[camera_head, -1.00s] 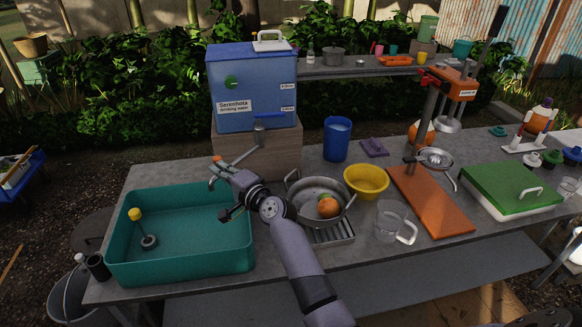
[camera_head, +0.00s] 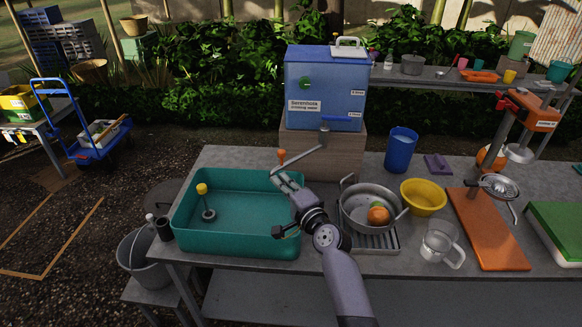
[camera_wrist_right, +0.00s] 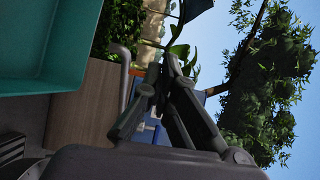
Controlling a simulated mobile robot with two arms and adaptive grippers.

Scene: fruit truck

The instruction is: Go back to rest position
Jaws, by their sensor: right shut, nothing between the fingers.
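My right gripper (camera_head: 280,177) reaches in from the bottom centre over the right end of the teal basin (camera_head: 240,243). Its fingers are together and hold nothing, and the tips are close to the metal tap pipe (camera_head: 303,158) in the head view. I cannot tell whether they touch it. In the right wrist view the closed fingers (camera_wrist_right: 168,75) point up, with foliage and sky behind them. My left gripper is not in view.
A blue water container (camera_head: 325,85) stands on a wooden block behind the gripper. To the right are a metal pot (camera_head: 357,222) with fruit, a yellow bowl (camera_head: 423,193), a blue cup (camera_head: 400,150), a glass jug (camera_head: 437,243) and an orange-based press (camera_head: 490,240).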

